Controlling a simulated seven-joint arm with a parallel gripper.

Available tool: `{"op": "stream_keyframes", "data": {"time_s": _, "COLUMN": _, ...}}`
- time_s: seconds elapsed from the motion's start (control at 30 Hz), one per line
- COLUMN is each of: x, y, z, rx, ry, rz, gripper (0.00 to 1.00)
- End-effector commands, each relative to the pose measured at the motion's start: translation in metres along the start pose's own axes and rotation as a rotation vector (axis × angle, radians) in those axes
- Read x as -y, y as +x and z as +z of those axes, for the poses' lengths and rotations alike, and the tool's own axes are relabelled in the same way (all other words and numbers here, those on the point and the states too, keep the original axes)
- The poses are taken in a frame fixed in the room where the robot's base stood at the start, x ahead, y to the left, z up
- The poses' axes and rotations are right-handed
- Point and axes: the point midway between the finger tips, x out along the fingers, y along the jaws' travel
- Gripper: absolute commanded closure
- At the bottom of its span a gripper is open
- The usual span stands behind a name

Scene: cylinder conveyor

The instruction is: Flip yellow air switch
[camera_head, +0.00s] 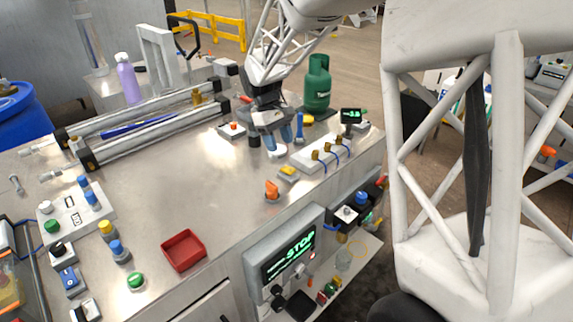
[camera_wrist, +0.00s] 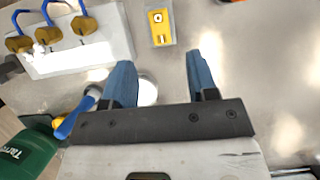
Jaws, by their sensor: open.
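A small yellow switch on a light base (camera_head: 288,172) lies on the metal table, left of the white block with brass fittings. It also shows in the wrist view (camera_wrist: 160,26), just beyond my fingertips and roughly in line with the gap between them. My gripper (camera_head: 277,143) hangs above the table behind the switch, with blue fingers pointing down. In the wrist view my gripper (camera_wrist: 159,64) is open, with nothing between its fingers. The fingers appear apart from the switch.
The white block with brass fittings and blue tubes (camera_head: 323,153) stands close beside the switch. A green tank (camera_head: 317,85) stands behind. An orange knob (camera_head: 271,190) is in front of the switch. A red tray (camera_head: 183,251) sits near the front edge. The table's middle is clear.

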Motion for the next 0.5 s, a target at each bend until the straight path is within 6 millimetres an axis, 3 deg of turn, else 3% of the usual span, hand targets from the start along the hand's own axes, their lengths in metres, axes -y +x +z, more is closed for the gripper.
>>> {"op": "stream_keyframes", "data": {"time_s": 0.27, "x": 0.0, "y": 0.001, "z": 0.0, "rx": 0.0, "ry": 0.0, "rz": 0.0, "gripper": 0.47}}
{"op": "stream_keyframes", "data": {"time_s": 0.5, "x": 0.0, "y": 0.014, "z": 0.0, "rx": 0.0, "ry": 0.0, "rz": 0.0, "gripper": 0.47}}
